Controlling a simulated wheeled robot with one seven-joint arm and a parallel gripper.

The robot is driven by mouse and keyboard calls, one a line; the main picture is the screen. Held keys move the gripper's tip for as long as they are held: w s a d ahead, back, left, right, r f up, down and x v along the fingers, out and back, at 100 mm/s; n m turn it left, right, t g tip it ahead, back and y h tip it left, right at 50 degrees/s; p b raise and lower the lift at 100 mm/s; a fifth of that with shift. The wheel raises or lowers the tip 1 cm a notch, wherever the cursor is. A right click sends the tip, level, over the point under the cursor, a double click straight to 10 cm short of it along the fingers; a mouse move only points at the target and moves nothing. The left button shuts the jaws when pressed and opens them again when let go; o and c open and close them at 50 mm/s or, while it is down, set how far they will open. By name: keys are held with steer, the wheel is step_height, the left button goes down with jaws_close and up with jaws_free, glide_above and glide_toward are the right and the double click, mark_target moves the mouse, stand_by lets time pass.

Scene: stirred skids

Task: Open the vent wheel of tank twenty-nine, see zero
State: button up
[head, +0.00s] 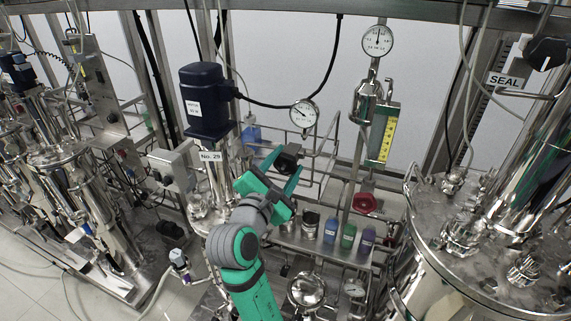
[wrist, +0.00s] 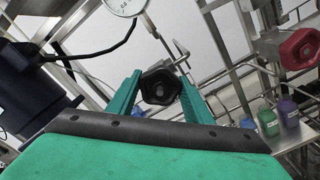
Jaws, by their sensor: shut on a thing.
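The tank with the label "No. 29" (head: 210,156) stands left of centre in the head view, under a dark blue motor (head: 207,100). A black hand wheel (head: 288,157) is right of it. My gripper (head: 284,172) is shut on this black wheel, with one finger on each side. In the wrist view the black wheel (wrist: 159,88) sits between the two green fingers of my gripper (wrist: 160,95). A small round gauge (head: 303,113) is just above the wheel; its needle is too small to read surely. Its lower edge shows in the wrist view (wrist: 125,5).
A red wheel (head: 365,203) is to the right, also in the wrist view (wrist: 298,49). Blue, green and purple bottles (head: 348,236) stand on a shelf below. Another gauge (head: 377,40) is above. Rails and pipes surround my arm; a large steel vessel (head: 470,270) is at right.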

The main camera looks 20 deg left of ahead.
steer(key=n, duration=0.5)
steer(key=shift+a+n, duration=0.15)
steer(key=shift+n, duration=0.15)
stand_by(0.4)
steer(key=o, duration=1)
steer(key=shift+s, duration=0.15)
steer(key=s, duration=1)
steer(key=shift+s+a, duration=0.15)
steer(key=shift+s, duration=0.15)
steer(key=shift+f, duration=0.1)
